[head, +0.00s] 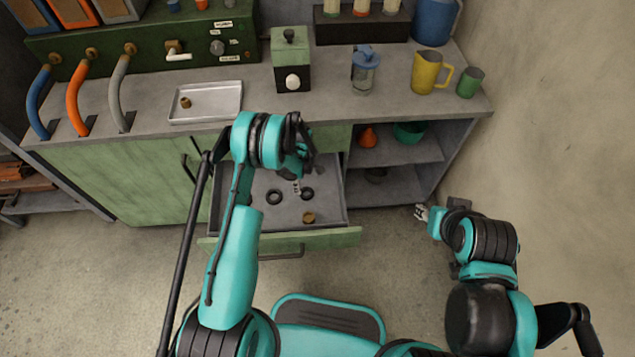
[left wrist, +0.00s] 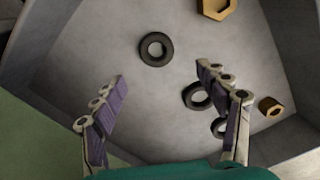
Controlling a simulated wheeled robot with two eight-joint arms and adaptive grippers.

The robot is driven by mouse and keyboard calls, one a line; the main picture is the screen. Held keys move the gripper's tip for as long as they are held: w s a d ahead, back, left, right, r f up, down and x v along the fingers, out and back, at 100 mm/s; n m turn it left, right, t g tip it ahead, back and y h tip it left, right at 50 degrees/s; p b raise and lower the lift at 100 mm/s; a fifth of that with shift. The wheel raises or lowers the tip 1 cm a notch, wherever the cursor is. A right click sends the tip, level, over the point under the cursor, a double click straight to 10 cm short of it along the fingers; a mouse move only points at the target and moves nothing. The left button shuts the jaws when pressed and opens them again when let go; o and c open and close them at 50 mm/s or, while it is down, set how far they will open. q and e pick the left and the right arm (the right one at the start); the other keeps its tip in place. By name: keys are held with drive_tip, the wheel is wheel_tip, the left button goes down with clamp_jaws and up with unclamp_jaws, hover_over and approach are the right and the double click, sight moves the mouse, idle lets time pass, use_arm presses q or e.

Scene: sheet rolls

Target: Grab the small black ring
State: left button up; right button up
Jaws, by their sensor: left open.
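Black rings lie flat on the floor of an open drawer (head: 335,208). The left wrist view shows a larger ring (left wrist: 156,49), a second ring (left wrist: 197,96), and a third, smaller-looking black ring (left wrist: 220,128) partly hidden behind the right-hand finger. In the head view one ring (head: 274,197) lies left of another (head: 307,194); the rest is hidden by my arm. My left gripper (head: 298,184) points down over the drawer. It is open and empty, its fingers (left wrist: 165,118) apart above the rings. My right gripper (head: 421,212) is off to the right, away from the drawer.
A brass nut (head: 309,217) lies near the drawer's front; the left wrist view shows a larger nut (left wrist: 216,8) and a smaller one (left wrist: 270,106). Drawer walls bound the space. The counter above holds a tray (head: 222,91), a yellow jug (head: 426,72) and other items.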

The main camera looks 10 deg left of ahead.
sight(307, 192)
use_arm(q)
drive_tip(key=shift+f, duration=0.25)
wheel_tip(307, 192, down, 3)
drive_tip(key=shift+w+d+r+b, duration=0.1)
drive_tip(key=shift+r+b, duration=0.05)
drive_tip(key=shift+b, duration=0.45)
drive_tip(key=f+b, duration=0.2)
drive_tip(key=f, duration=0.3)
drive_tip(key=shift+d+b, duration=0.35)
drive_tip(key=shift+b, duration=0.05)
drive_tip(key=shift+r, duration=0.1)
drive_tip(key=c, duration=1)
